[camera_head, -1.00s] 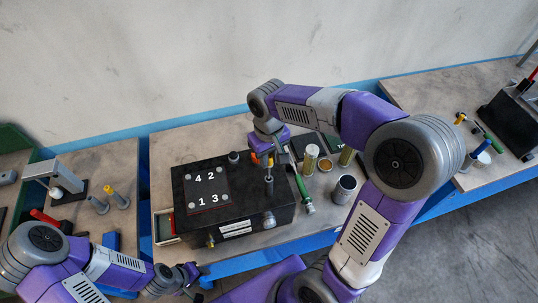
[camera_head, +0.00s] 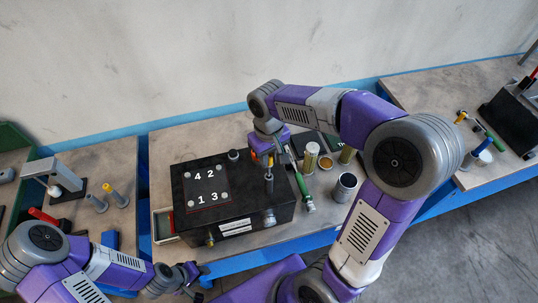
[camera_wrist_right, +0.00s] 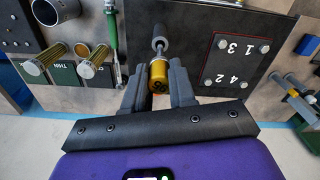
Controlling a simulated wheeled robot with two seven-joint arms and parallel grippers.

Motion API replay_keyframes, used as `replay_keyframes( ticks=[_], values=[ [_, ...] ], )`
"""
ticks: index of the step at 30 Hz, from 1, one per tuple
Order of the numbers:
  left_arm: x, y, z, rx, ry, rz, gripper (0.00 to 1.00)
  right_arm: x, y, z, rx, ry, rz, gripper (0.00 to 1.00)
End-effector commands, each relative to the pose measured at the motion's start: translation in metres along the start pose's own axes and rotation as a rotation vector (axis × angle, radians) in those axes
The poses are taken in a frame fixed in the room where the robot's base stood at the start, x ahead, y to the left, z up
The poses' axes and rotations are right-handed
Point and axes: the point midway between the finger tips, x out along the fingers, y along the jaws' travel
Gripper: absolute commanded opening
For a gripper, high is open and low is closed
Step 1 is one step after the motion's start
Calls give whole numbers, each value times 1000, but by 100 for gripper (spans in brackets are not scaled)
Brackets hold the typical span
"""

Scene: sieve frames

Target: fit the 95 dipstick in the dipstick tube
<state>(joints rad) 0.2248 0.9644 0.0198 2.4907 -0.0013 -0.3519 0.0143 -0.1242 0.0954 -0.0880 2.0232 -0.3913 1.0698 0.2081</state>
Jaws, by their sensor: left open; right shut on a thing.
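My right gripper (camera_wrist_right: 160,88) is shut on a yellow-headed dipstick (camera_wrist_right: 158,72) above the black box (camera_head: 240,209). In the right wrist view the yellow head sits between the two fingers. A grey stem (camera_wrist_right: 158,38) shows beyond the head, in line with it. In the head view my right gripper (camera_head: 268,160) is over the right part of the box top, partly hidden by its own arm. I cannot tell whether the dipstick is inside the dipstick tube or just over it. My left gripper (camera_head: 190,272) is open and empty at the lower left, away from the box.
The box carries a numbered plate (camera_head: 208,186). Right of it are a green-handled tool (camera_head: 304,190), filter cylinders (camera_head: 311,158) and a dark metal cup (camera_head: 345,187). A yellow-topped peg (camera_head: 116,195) and a grey one (camera_head: 97,203) stand on the left bench.

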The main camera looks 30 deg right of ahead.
Motion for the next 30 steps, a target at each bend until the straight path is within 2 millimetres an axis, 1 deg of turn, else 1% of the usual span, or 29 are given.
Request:
replay_keyframes(
  ticks=[21,30],
  values=[
    [16,-6,-1,0,0,0,43,22,0,0,0,-1,0,0],
    [16,-6,-1,0,0,0,43,23,0,0,0,0,0,0]
  ],
)
